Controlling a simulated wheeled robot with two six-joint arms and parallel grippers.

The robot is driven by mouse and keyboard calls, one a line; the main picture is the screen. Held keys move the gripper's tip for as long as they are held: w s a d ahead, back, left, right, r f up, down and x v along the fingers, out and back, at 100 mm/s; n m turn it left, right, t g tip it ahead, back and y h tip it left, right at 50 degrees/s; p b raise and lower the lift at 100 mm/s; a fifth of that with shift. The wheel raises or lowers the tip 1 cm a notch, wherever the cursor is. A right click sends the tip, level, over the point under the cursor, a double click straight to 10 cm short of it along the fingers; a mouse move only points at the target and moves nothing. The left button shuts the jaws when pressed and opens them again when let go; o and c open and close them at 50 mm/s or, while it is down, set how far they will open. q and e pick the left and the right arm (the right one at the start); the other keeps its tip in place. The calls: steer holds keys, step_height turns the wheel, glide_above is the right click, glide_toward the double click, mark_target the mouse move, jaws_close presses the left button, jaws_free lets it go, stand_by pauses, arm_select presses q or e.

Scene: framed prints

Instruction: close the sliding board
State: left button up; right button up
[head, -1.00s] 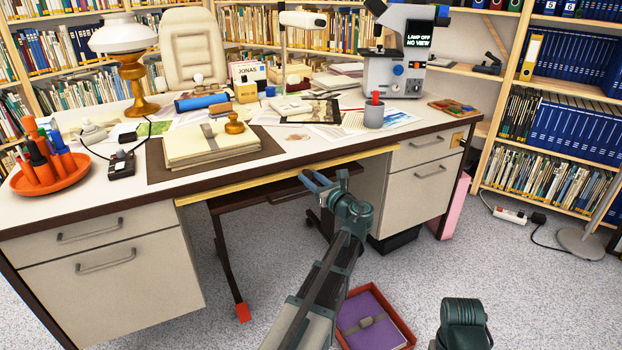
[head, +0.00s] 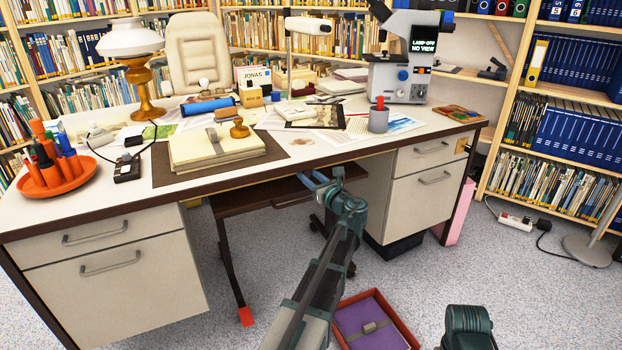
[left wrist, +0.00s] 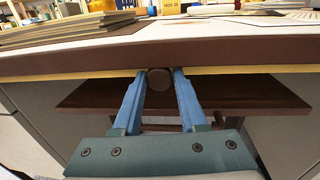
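The sliding board (left wrist: 70,76) shows in the left wrist view as a thin yellow front edge just under the dark edge of the desktop. In the head view only a small bit of yellow (head: 191,203) clearly shows beside the left drawers. A round brown knob (left wrist: 158,80) sits at the middle of the board's front. My left gripper (left wrist: 160,82) has its blue fingers on either side of the knob and looks shut on it. In the head view the left gripper (head: 322,183) is at the desk's front edge. My right gripper is out of view.
The desktop (head: 330,155) holds a paper stack with a stamp (head: 239,129), a pen tray (head: 55,182) and a microscope (head: 400,75). A dark lower shelf (head: 245,200) spans the knee space. A red box with a purple folder (head: 372,325) lies on the floor.

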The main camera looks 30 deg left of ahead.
arm_select(q)
steer(key=o, duration=0.4)
steer(key=shift+w+a, duration=0.15)
steer(key=v, duration=1.4)
steer(key=s+d+f+n+g+h+p, duration=0.2)
steer(key=s+d+f+n+g+h, duration=0.45)
steer(key=s+d+f+n, duration=0.65)
steer(key=s+d+f+n+g+h+p, duration=0.1)
steer(key=s+d+f+n+h, duration=0.3)
steer(key=d, duration=0.3)
steer(key=s+d+f+n+g+h, duration=0.1)
steer(key=s+d+n+h, duration=0.1)
steer(key=s+d+h, duration=0.35)
step_height(320, 180, up, 37)
steer(key=d+y+p, duration=0.1)
steer(key=d+p, duration=0.1)
steer(key=p, duration=3.6)
steer(key=shift+s+r+n, duration=0.2)
steer(key=shift+s+n, duration=0.1)
steer(key=shift+s, duration=0.1)
